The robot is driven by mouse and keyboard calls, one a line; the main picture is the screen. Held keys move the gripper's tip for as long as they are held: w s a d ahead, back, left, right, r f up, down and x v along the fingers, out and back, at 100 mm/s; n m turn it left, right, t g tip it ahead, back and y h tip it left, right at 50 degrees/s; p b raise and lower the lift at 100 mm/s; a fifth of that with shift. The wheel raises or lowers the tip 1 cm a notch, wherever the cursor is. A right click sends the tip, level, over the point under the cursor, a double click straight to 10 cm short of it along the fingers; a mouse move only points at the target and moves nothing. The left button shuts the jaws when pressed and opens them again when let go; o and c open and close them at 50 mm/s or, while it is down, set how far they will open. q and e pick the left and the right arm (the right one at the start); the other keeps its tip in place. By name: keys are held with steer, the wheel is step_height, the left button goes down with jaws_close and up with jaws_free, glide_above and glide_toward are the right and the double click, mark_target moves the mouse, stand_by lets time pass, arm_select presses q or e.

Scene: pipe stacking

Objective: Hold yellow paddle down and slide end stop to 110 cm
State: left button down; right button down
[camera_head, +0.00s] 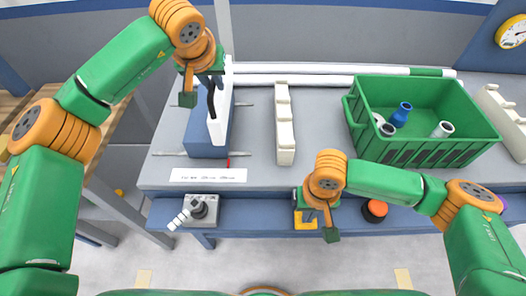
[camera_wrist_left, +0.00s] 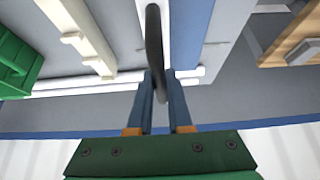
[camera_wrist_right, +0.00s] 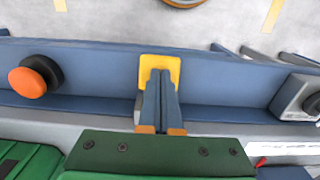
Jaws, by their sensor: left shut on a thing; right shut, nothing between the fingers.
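The yellow paddle (camera_head: 306,225) is on the blue front rail of the bench. It also shows in the right wrist view (camera_wrist_right: 174,64). My right gripper (camera_wrist_right: 160,76) is shut and empty, with its fingertips over the paddle, apparently touching it. My left gripper (camera_wrist_left: 158,76) is shut on a black handle (camera_wrist_left: 154,45) in front of a tall white plate. In the head view this black handle (camera_head: 211,100) is beside the white plate (camera_head: 217,122) on a blue block (camera_head: 203,140). I cannot tell for sure whether this assembly is the end stop. No 110 cm mark is readable.
A green crate (camera_head: 425,155) with several pipe fittings stands at the right. A white stepped rack (camera_head: 284,130) is mid-bench. White pipes (camera_head: 300,80) lie along the back. A grey switch box (camera_head: 201,210) and an orange button (camera_head: 376,208) are on the front rail.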

arm_select(q)
steer(key=shift+a, duration=0.15)
arm_select(e)
steer(key=shift+f, duration=0.1)
steer(key=shift+s, duration=0.1)
arm_select(q)
steer(key=a, duration=0.9)
steer(key=shift+a, duration=0.3)
arm_select(e)
steer(key=shift+r, duration=2.1)
arm_select(q)
steer(key=c, duration=1.2)
jaws_free()
steer(key=o, duration=0.6)
steer(key=shift+w+d+f, duration=0.1)
steer(key=shift+w+d, duration=0.05)
steer(key=shift+w, duration=0.05)
arm_select(e)
steer(key=shift+w+f, duration=0.1)
steer(key=shift+w, duration=0.1)
arm_select(q)
steer(key=shift+o, duration=0.2)
steer(key=shift+s, duration=0.1)
steer(key=v, duration=0.7)
